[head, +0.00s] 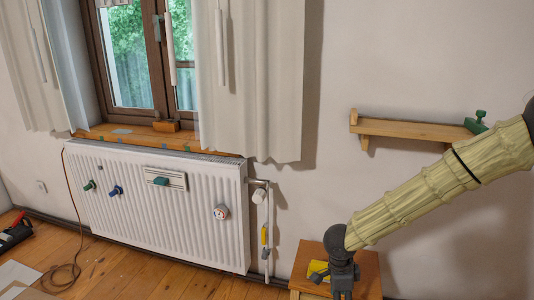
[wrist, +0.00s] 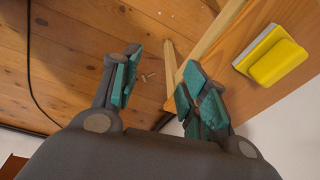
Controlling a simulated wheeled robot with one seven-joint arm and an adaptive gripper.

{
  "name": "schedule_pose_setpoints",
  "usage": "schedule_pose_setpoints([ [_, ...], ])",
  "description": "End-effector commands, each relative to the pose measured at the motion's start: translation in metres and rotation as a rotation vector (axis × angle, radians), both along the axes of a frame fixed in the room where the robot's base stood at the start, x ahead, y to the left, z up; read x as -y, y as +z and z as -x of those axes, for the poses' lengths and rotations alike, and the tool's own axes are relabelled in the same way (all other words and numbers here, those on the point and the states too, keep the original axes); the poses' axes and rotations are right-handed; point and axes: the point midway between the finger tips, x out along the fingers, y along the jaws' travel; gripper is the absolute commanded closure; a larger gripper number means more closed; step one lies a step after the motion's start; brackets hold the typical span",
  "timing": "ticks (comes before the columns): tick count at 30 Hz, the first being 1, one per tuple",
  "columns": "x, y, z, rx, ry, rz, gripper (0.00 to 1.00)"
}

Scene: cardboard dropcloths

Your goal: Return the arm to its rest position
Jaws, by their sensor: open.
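My arm reaches in from the right in the head view and slopes down to my gripper (head: 343,283), which is over the front left part of a small wooden stool or table (head: 368,272). The wrist view shows my gripper (wrist: 158,95) with its teal-padded fingers spread apart and nothing between them. Beyond the fingers are the plank floor and the edge of the wooden top. A yellow block with a pale base (head: 318,268) lies on the wooden top beside my gripper. It also shows in the wrist view (wrist: 272,55), right of the fingers and apart from them.
A white radiator (head: 150,205) with knobs and a gauge stands under the window. A wooden shelf (head: 415,130) with a green item (head: 478,122) is on the wall near my arm. A cable (head: 72,270) and a dark toolbox (head: 14,235) are on the floor at left.

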Motion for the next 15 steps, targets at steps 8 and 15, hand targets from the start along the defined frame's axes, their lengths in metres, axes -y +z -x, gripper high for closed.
schedule_pose_setpoints([
  [8, 0.021, -0.066, 0.038, 0.000, 0.254, 0.134, 0.56],
  [15, 0.034, -0.127, 0.087, -0.008, 0.578, 0.213, 0.56],
])
